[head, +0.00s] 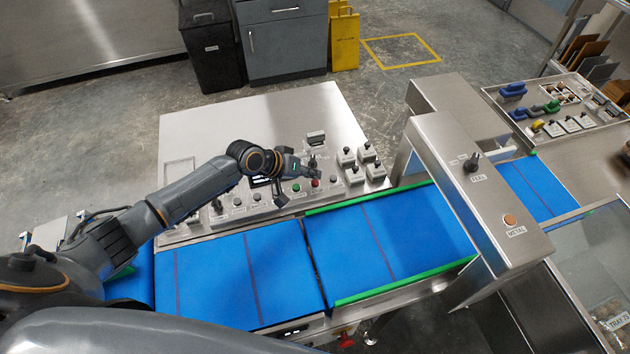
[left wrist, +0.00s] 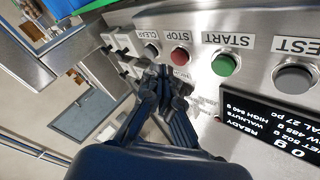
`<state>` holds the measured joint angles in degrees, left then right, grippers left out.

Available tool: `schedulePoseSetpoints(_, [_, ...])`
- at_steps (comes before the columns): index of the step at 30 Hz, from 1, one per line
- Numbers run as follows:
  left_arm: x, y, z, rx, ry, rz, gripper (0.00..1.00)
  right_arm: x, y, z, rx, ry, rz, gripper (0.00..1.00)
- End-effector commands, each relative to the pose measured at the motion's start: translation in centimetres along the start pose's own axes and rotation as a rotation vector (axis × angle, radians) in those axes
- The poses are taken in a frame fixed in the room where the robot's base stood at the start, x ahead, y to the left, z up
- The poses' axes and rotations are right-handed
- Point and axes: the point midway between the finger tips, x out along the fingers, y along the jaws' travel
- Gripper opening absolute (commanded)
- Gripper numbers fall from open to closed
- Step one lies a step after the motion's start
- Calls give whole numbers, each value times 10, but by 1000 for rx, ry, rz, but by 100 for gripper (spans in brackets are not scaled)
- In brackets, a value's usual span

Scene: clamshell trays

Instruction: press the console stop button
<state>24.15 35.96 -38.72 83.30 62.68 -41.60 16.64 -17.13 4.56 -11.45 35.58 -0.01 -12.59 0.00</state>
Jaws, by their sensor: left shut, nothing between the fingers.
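The console (head: 255,120) is a pale metal panel behind the belt. Its red stop button (head: 315,183) sits right of the green start button (head: 296,188). In the left wrist view the red stop button (left wrist: 180,56), labelled STOP, lies between the green START button (left wrist: 224,64) and the CLEAR button (left wrist: 152,50). My left gripper (head: 312,170) is shut and empty over the console near the stop button. In the left wrist view its fingertips (left wrist: 164,74) appear just beside the red button, which is uncovered. I cannot tell whether they touch the panel. My right gripper is not in view.
A blue conveyor belt (head: 225,278) runs in front of the console. A metal detector arch (head: 450,150) spans it at the right, with its own orange button (head: 509,220). Small switch boxes (head: 367,152) stand right of the console buttons. A readout (left wrist: 285,133) lies near START.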

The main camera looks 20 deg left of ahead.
Motion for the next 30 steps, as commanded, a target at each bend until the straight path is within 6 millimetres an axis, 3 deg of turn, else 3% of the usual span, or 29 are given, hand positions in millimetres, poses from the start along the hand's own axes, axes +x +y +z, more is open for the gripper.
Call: schedulePoseSetpoints(30, [8, -6, 6, 0, 0, 0, 0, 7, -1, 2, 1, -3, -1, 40])
